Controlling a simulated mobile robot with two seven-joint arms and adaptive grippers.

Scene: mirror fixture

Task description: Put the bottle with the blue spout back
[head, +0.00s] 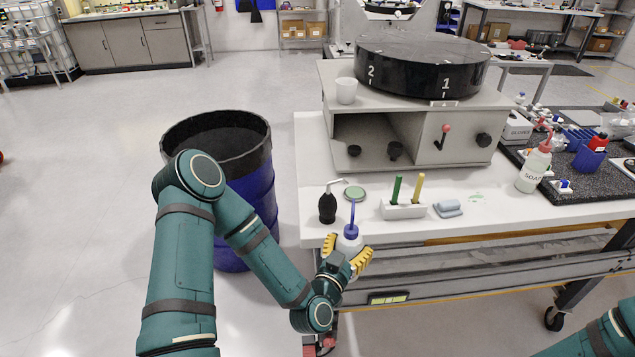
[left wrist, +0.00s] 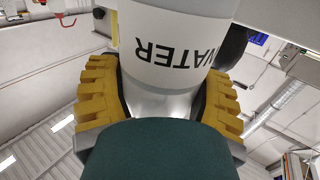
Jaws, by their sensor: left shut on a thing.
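The white bottle with the blue spout (head: 350,234) is upright at the front edge of the white table, in the head view. My left gripper (head: 347,258) is shut on it, with yellow fingers on either side. In the left wrist view the bottle (left wrist: 172,45) shows upside down with the word WATER, between the yellow finger pads (left wrist: 165,90). Whether its base touches anything is hidden. My right gripper is out of view; only part of my right arm shows at the lower right.
A black bottle (head: 327,205), green disc (head: 354,193), holder with green and yellow sticks (head: 403,209) and blue-grey sponge (head: 447,208) stand close by. Behind is the grey fixture (head: 440,178) with a black turntable (head: 423,70).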

